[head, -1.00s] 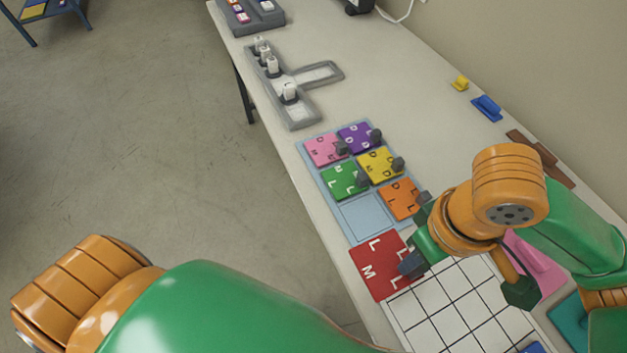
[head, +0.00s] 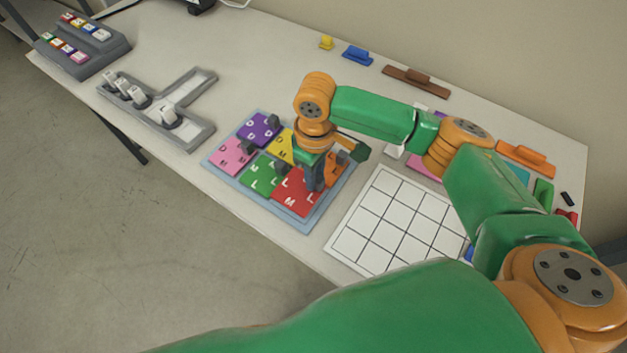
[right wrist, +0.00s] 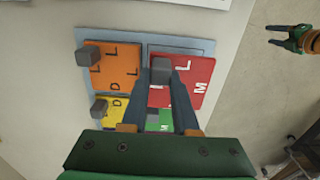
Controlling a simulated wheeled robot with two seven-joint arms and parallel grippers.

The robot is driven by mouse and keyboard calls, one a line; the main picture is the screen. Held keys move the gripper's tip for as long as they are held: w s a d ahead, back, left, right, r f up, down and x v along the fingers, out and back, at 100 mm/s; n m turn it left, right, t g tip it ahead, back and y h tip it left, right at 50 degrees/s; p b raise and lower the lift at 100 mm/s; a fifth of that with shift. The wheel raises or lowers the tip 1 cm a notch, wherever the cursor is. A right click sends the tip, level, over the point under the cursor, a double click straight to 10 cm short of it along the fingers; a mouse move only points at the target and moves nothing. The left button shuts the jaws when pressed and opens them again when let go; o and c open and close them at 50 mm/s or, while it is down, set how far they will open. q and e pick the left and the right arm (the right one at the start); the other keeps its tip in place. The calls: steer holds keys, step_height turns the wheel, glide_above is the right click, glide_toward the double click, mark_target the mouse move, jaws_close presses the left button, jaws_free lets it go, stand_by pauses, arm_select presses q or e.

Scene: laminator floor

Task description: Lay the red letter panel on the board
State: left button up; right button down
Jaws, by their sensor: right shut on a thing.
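The red letter panel (head: 292,203), marked with white L and M letters, is over the front cell of the light-blue board (head: 308,222). My right gripper (head: 314,185) is shut on its grey knob. In the right wrist view the red panel (right wrist: 196,88) sits slightly askew to the cell outline and reaches the board's right edge. Whether it touches the board I cannot tell. The pink (head: 230,157), purple (head: 259,128), green (head: 262,174), yellow (head: 280,145) and orange (head: 334,170) panels lie on the board. My left gripper (right wrist: 277,36) shows small in the right wrist view, its fingers apart and empty.
A white grid board (head: 385,225) lies right of the blue board. A grey T-shaped tray (head: 190,90) with white pieces and a grey rack (head: 105,55) stand at the left. Blue (head: 357,55), yellow (head: 326,42) and brown (head: 416,80) handled pieces lie along the back.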

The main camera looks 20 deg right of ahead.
steer(key=shift+w+f, duration=0.15)
steer(key=shift+f, duration=0.85)
steer(key=shift+w+f, duration=0.15)
steer(key=shift+f, duration=0.8)
steer(key=shift+f, duration=0.15)
steer(key=c, duration=0.7)
jaws_free()
step_height(320, 180, up, 12)
steer(key=shift+r, duration=0.2)
